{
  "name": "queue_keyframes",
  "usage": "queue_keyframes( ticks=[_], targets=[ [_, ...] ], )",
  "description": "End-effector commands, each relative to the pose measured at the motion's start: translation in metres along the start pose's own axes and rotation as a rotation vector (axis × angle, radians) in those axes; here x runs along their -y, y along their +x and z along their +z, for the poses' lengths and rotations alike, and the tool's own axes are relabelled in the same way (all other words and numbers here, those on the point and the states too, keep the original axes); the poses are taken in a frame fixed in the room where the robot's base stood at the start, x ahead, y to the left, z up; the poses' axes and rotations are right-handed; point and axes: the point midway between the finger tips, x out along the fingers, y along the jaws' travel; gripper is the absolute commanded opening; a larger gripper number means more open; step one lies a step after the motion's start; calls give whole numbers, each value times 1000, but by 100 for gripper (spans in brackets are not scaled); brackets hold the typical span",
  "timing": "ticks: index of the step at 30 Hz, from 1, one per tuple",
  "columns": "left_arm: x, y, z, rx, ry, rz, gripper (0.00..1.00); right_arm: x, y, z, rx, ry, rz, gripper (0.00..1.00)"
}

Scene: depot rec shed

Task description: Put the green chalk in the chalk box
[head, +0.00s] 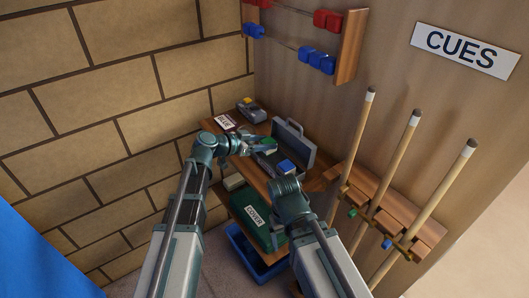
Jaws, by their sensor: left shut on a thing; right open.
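My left gripper (258,146) is shut on the green chalk (269,142) and holds it over the shelf, just left of an open grey case (296,145). The case has its lid raised and looks like the chalk box; its inside is mostly hidden by my arms. My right gripper (283,174) is open, lower and nearer, in front of the case. A blue block (287,166) shows right at its tip; I cannot tell whether they touch.
Below are a green COVER bag (262,222) and a blue crate (247,253). Several cues (377,165) stand in a rack (408,212) at right.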

Motion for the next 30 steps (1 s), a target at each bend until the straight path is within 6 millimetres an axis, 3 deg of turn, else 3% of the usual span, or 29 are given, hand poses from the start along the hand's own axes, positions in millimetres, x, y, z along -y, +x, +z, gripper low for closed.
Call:
queue_keyframes(
  ticks=[1, 6, 18, 19, 24, 30],
  targets=[
    [0, 5, 12, 0, 0, 0, 0, 1, 12, -1, 0, 0, 0, 85],
    [0, 11, 27, 0, 0, 0, 0, 3, 29, -2, 0, 0, 0, 85],
    [0, 12, 29, 0, 0, 0, 0, 3, 31, -2, 0, 0, 0, 85],
    [0, 12, 29, 0, 0, 0, 56, 3, 31, -2, 0, 0, 0, 85],
    [0, 12, 28, 0, 0, 0, 84, 3, 30, -2, 0, 0, 0, 85],
    [0, 12, 28, 0, 0, 0, 84, 3, 30, -2, 0, 0, 0, 85]
  ],
)
